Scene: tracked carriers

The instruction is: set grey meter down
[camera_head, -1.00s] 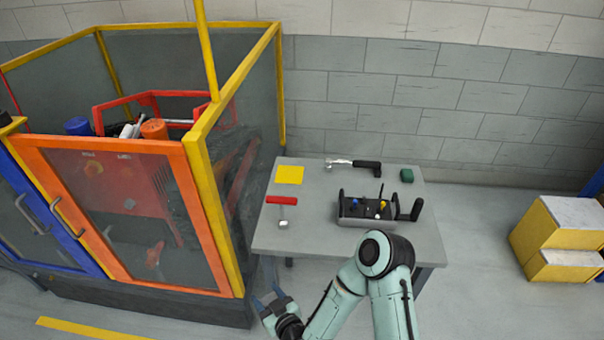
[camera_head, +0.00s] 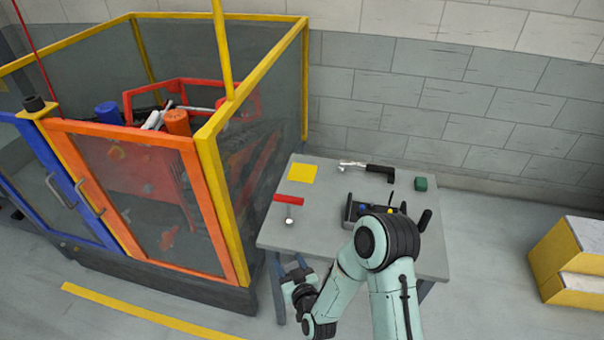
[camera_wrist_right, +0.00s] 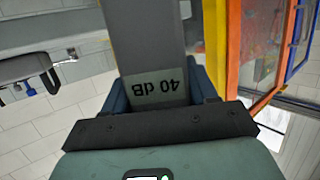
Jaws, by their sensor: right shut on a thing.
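The grey meter (camera_wrist_right: 157,35) shows in the right wrist view as a long grey body with a "40 dB" label, upside down there. My right gripper (camera_wrist_right: 160,85) is shut on it, with one blue finger on each side. In the head view my right gripper (camera_head: 293,270) is low, beside the near left edge of the grey table (camera_head: 325,225). The meter is hard to make out there. A flat yellow square (camera_head: 302,173) lies bare at the table's back left. My left gripper is out of view.
The table holds a red-handled hammer (camera_head: 289,202), a black-handled tool (camera_head: 378,169), a small green block (camera_head: 421,184) and a dark tray with knobs (camera_head: 350,208), partly hidden by my arm. A yellow-framed enclosure (camera_head: 207,190) stands close on the left. Yellow boxes (camera_head: 560,262) stand at right.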

